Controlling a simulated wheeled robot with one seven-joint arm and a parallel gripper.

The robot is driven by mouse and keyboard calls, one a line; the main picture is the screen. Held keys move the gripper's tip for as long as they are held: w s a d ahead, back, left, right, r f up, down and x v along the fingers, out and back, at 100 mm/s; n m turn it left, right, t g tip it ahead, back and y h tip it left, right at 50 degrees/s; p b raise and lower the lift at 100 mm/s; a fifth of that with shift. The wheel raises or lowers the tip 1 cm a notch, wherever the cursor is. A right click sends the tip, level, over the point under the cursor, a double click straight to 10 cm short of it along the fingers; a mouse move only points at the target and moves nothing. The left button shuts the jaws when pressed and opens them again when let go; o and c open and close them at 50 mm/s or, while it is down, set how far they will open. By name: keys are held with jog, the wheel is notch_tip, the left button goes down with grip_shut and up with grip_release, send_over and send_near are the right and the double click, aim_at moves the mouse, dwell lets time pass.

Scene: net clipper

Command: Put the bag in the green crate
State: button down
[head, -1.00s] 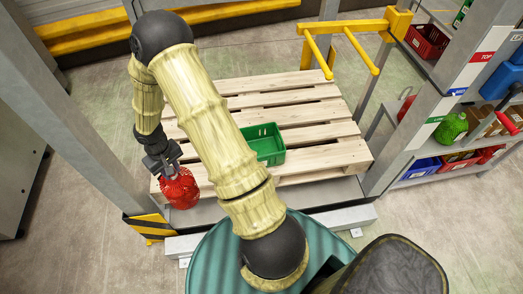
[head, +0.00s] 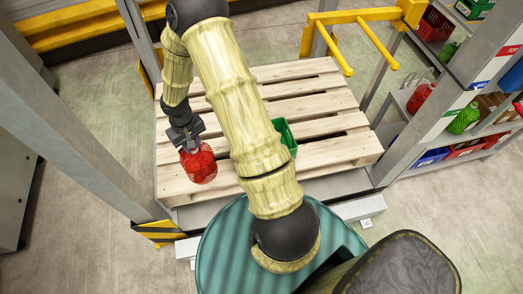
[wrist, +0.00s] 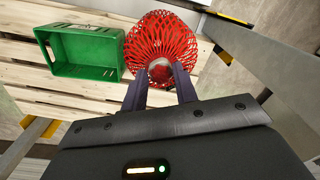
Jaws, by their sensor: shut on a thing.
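The bag is a red net bag (head: 198,164), held by my gripper (head: 186,143) over the left part of the wooden pallet. In the wrist view the bag (wrist: 160,50) sits at the fingertips of my gripper (wrist: 160,84), which is shut on it. The green crate (head: 285,137) stands on the pallet to the right of the bag, mostly hidden behind my arm in the head view. In the wrist view the green crate (wrist: 82,72) shows whole and looks empty, close to the left of the bag and apart from it.
The pallet (head: 330,150) has bare boards around the crate. A grey post (head: 75,110) stands at the left, and a yellow rail (head: 365,18) at the back right. Shelves at the right hold coloured bins, another red net bag (head: 420,98) and a green net bag (head: 463,119).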

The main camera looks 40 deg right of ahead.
jog(key=shift+s+d+r, duration=0.1)
jog(key=shift+s, duration=0.2)
jog(key=shift+d, duration=0.2)
jog(key=w+d+f+m+b, duration=0.1)
jog(key=d+b, duration=0.3)
jog(key=d, duration=0.4)
jog(key=w+d+f+m+b, duration=0.1)
jog(key=w+d+m+b, duration=0.2)
jog(key=d, duration=0.6)
jog(key=w+d+f+m+b, duration=0.1)
jog(key=w+d+m+b, duration=0.1)
jog(key=d+b, duration=0.3)
jog(key=d+m, duration=0.1)
jog(key=d, duration=0.2)
jog(key=shift+d+f+m+b, duration=0.2)
jog(key=shift+m+b, duration=0.1)
jog(key=shift+m, duration=0.1)
notch_tip(320, 180, down, 14)
jog(key=shift+r, duration=0.25)
jog(key=shift+w+f, duration=0.1)
